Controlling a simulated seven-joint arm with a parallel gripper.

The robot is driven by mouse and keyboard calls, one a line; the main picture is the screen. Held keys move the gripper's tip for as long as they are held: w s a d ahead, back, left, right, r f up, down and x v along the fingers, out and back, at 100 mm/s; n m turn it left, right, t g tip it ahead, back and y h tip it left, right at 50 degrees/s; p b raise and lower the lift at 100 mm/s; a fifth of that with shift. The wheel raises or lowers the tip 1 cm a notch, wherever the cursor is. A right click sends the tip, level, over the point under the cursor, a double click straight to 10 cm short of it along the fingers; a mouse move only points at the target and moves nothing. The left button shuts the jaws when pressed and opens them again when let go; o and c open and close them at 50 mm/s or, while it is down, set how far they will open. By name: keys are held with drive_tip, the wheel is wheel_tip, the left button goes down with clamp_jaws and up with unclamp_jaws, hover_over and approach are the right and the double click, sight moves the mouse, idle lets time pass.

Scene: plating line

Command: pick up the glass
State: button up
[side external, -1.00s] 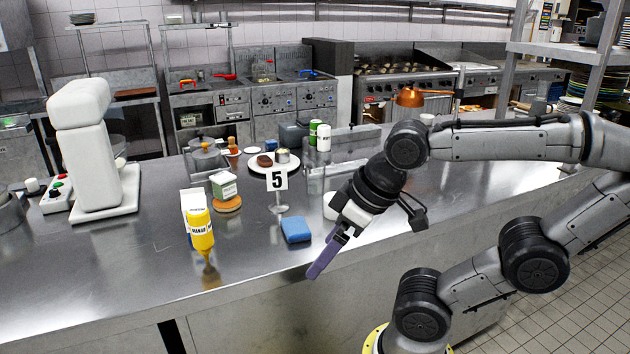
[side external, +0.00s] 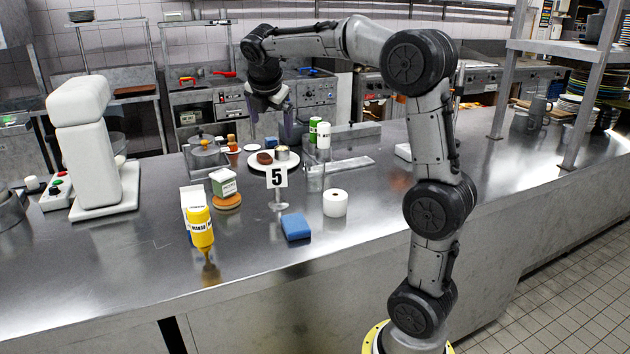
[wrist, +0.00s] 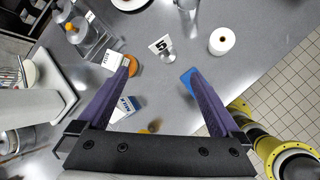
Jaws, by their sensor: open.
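The glass (side external: 316,179) looks clear and stands upright on the steel counter, right of the number 5 sign and behind the paper roll. In the wrist view the glass (wrist: 187,6) is cut off by the top edge. My gripper (side external: 270,122) is raised over the back of the counter, fingers pointing down, behind the glass in the side view. In the wrist view my gripper (wrist: 162,70) has its two purple fingers wide apart with nothing held between them.
The number 5 sign (side external: 277,178), white paper roll (side external: 335,203) and blue sponge (side external: 295,227) stand near the glass. A plate (side external: 260,166) with food, a yellow bottle (side external: 200,230) and a carton (side external: 223,183) are left.

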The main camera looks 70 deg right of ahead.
sight(315, 173)
drive_tip(key=w+d+f+g, duration=0.25)
drive_tip(key=d+f, duration=0.45)
drive_tip(key=d, duration=0.5)
drive_tip(key=shift+m+g, duration=0.4)
drive_tip(key=shift+g, duration=0.45)
drive_tip(key=shift+s+d+r+x, duration=0.15)
drive_tip(key=shift+s+x, duration=0.2)
drive_tip(key=shift+x, duration=3.3)
drive_tip(key=shift+s+d+r+x, duration=0.1)
drive_tip(key=shift+s+x, duration=0.25)
drive_tip(key=shift+x, duration=3.3)
drive_tip(key=shift+s+d+r+x, duration=0.15)
drive_tip(key=shift+s+x, duration=0.15)
drive_tip(key=shift+x, duration=3.35)
drive_tip(key=c, duration=1.3)
drive_tip(key=shift+r, duration=0.1)
drive_tip(key=shift+c, duration=0.5)
